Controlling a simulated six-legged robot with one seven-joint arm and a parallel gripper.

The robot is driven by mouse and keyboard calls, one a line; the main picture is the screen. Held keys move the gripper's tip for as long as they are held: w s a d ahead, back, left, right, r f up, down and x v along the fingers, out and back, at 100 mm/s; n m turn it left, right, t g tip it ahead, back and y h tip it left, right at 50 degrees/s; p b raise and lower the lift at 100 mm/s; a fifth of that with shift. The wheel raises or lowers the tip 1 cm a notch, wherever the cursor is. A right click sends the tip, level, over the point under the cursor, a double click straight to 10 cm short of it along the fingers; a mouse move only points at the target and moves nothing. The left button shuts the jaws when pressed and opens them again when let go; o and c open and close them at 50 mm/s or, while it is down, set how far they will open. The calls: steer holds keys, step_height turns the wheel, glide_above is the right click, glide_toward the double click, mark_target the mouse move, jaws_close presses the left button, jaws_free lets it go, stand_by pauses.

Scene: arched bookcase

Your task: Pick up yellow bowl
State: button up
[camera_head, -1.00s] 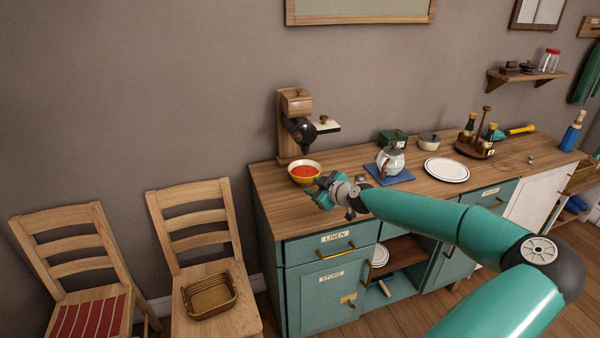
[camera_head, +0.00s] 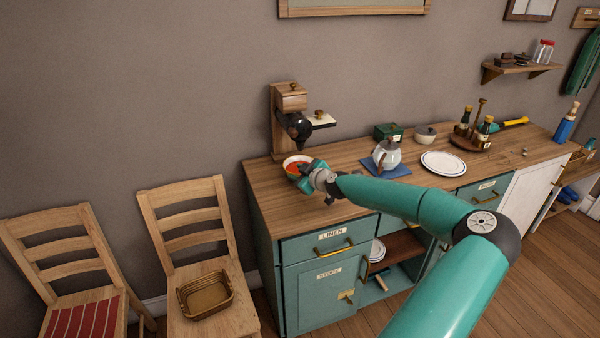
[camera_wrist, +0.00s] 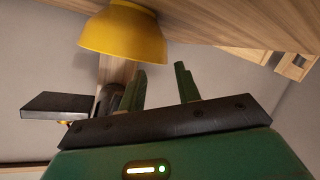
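The yellow bowl (camera_head: 288,165) stands on the wooden counter top (camera_head: 345,158) near its left end, with something orange-red inside. My gripper (camera_head: 303,177) is at its right front side and hides part of it. In the wrist view, the bowl's yellow outer wall (camera_wrist: 122,38) shows at the top, cut off by the frame edge. My gripper's two fingers (camera_wrist: 160,70) are apart with nothing between them. The bowl is beyond the fingertips, toward the left one; whether they touch it I cannot tell.
A wooden stand with a dark grinder-like device (camera_head: 293,120) is right behind the bowl. Two chairs stand left; one holds a basket (camera_head: 205,295).

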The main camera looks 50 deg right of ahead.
mark_target(291, 172)
steer(key=x, duration=0.4)
steer(key=shift+a+f, duration=0.15)
steer(key=shift+f, duration=0.05)
steer(key=shift+w+d+f, duration=0.15)
steer(key=shift+w+d, duration=0.05)
steer(key=shift+w, duration=0.2)
jaws_close()
